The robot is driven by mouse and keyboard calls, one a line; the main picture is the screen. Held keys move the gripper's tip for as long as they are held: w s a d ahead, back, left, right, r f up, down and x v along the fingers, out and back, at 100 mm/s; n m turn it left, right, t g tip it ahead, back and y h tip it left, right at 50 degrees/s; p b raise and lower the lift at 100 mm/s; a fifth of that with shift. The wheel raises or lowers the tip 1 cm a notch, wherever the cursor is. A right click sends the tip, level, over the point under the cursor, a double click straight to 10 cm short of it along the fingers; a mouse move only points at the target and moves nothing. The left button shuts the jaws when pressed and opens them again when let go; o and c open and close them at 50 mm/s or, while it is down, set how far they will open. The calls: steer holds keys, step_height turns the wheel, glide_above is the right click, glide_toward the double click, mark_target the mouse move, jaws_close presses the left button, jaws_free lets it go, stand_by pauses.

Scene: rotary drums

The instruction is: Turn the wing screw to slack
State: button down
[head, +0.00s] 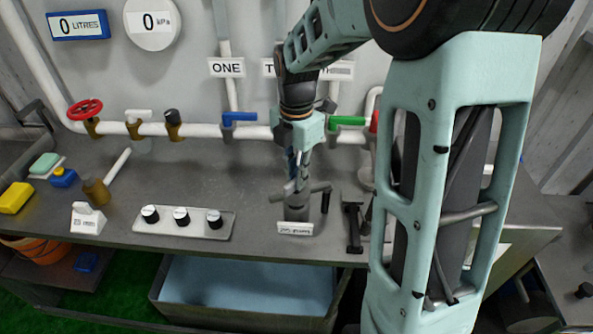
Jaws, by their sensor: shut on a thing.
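The wing screw (318,187) is a grey crossbar with two arms, on top of a short dark cylindrical body (296,211) on the bench. A white label (295,228) is on the front of that body; its text is too small to read surely. My gripper (298,181) points down from above and is shut on the middle of the wing screw. One wing sticks out to the left and the other to the right. The fingertips are small here and partly hide the screw's centre.
Right of the screw stand a short dark handle (325,202) and a dark clamp-like fixture (354,222). A panel with several black knobs (183,222) lies to the left. Behind runs a white pipe with a blue valve handle (239,117) and a green one (347,121).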

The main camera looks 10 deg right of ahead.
steer(key=shift+w+r+n+p, duration=0.1)
steer(key=shift+n+p, duration=0.85)
steer(key=shift+n, duration=0.95)
steer(key=c, duration=2)
jaws_free()
steer(key=shift+o, duration=0.2)
step_height(320, 180, up, 12)
